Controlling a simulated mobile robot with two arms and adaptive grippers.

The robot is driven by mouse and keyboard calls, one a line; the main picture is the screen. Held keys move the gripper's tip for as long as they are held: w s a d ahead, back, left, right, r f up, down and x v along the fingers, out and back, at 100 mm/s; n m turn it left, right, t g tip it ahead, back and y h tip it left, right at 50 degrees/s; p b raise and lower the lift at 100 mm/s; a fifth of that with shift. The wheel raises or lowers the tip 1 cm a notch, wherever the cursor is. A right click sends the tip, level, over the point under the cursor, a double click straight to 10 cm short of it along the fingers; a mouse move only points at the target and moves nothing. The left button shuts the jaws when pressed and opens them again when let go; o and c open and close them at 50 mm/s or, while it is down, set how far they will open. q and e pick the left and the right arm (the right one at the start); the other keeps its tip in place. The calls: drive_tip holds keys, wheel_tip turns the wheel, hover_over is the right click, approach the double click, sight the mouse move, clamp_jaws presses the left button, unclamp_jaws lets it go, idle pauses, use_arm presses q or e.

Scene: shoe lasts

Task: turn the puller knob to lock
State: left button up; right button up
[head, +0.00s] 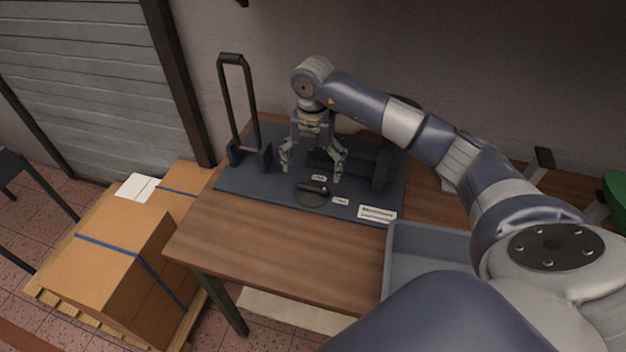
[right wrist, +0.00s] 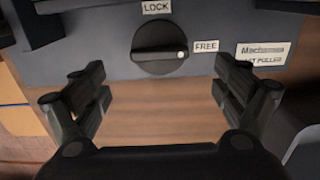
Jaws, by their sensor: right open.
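The puller knob (head: 312,193) is a dark round dial with a raised bar, on the front of the dark blue puller base (head: 235,185). In the right wrist view the knob (right wrist: 160,47) has a pale dot at its right end, beside the FREE label (right wrist: 206,46). The LOCK label (right wrist: 156,7) sits above the knob. My right gripper (head: 312,174) points down over the base, fingers spread and empty. In the wrist view its fingertips (right wrist: 158,80) stand apart on either side of the knob, not touching it. My left gripper is out of view.
A black upright handle frame (head: 226,105) stands at the base's left. A grey bin (head: 400,240) is at the table's front right. The wooden tabletop (head: 270,240) before the base is clear. Cardboard boxes (head: 115,260) stand on a pallet at left.

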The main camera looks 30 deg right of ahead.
sight(313, 186)
wheel_tip(313, 186, down, 6)
drive_tip(key=shift+w+d+r+p, duration=0.15)
drive_tip(key=shift+r+p, duration=0.1)
drive_tip(key=shift+p, duration=0.2)
drive_tip(key=shift+f, duration=0.35)
drive_tip(key=c, duration=1.1)
